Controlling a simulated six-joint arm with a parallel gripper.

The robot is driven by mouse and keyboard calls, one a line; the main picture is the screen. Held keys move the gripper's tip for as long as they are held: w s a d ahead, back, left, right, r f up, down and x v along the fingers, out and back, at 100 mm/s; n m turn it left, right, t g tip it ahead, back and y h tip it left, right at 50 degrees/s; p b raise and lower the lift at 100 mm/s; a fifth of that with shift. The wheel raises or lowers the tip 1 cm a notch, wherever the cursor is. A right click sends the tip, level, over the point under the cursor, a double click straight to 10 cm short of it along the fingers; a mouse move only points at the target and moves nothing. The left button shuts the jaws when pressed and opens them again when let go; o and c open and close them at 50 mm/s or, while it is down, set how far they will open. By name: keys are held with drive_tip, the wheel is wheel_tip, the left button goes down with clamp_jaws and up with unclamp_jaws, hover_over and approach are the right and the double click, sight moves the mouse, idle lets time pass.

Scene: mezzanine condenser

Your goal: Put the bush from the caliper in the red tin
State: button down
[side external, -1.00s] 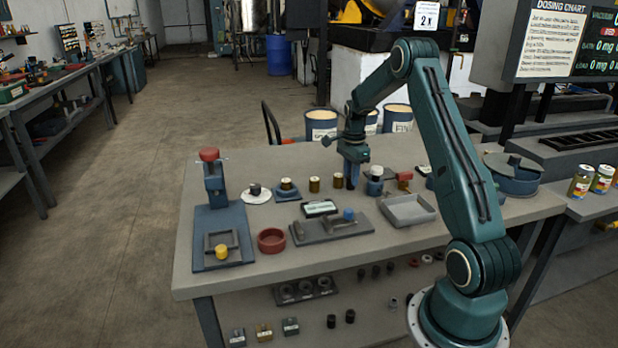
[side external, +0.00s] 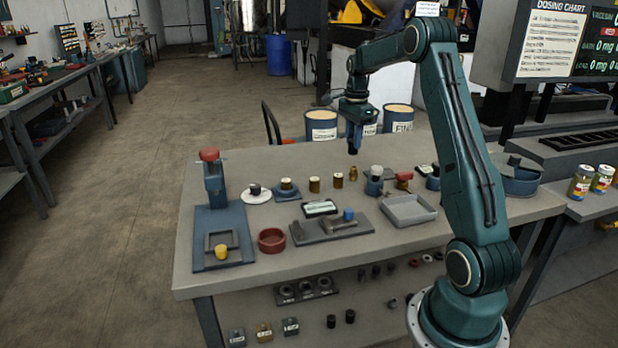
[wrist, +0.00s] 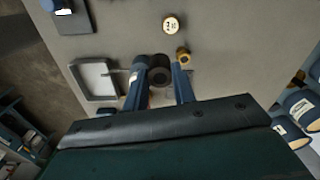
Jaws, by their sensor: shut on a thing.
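The red tin (side external: 271,239), a low round open dish, stands near the table's front left. A grey caliper-like tool (side external: 325,228) lies on a dark plate right of it, with a small blue bush (side external: 348,214) at its right end. My gripper (side external: 354,149) is raised above the table's back, away from both. It is shut on a dark cylinder, which shows between the fingers in the wrist view (wrist: 160,74). The tin and the caliper-like tool cannot be made out in the wrist view.
A brass fitting (side external: 353,173) and several small brass cylinders stand along the back. A blue holder with a white-topped piece (side external: 375,182) stands close to the right. An empty grey tray (side external: 408,210) lies in front of it. A red-topped blue press (side external: 212,190) stands at left.

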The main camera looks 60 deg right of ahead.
wheel_tip(320, 180, up, 8)
idle(0.4)
idle(0.5)
drive_tip(key=w+a, duration=0.3)
drive_tip(key=a, duration=1.4)
drive_tip(key=w+a, duration=0.3)
drive_tip(key=a, duration=1.4)
wheel_tip(320, 180, down, 15)
drive_tip(key=shift+w+d, duration=0.1)
drive_tip(key=shift+f, duration=2.15)
drive_tip(key=shift+f, duration=0.15)
